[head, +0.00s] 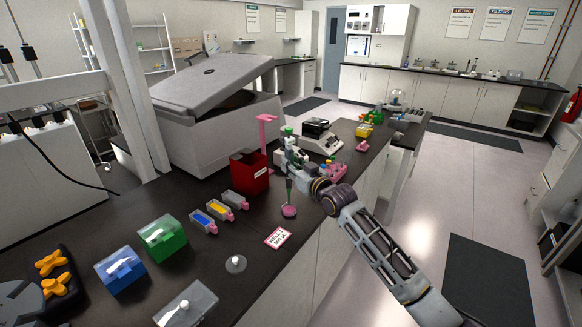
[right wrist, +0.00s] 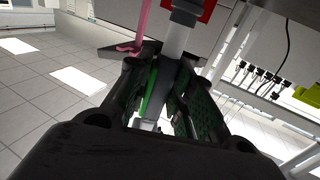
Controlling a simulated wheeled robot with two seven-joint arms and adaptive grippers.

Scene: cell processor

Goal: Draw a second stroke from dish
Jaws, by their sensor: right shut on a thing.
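My right gripper (head: 291,158) is shut on a pipette with a white and grey body and green parts. The pipette (right wrist: 181,42) stands between the dark fingers (right wrist: 168,98) in the right wrist view. In the head view the gripper is above the bench, beside the pink stand (head: 267,122) and the red box (head: 250,173). A small clear round dish (head: 235,264) lies nearer on the bench, left of a pink-edged card (head: 278,237). The pipette's tip and any liquid in it cannot be made out.
A dark green tool on a pink base (head: 289,211) stands below the gripper. Small trays (head: 204,222), a green box (head: 162,238) and a blue box (head: 120,271) stand to the left. A white device (head: 321,139) stands behind the gripper. Bare bench surrounds the dish.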

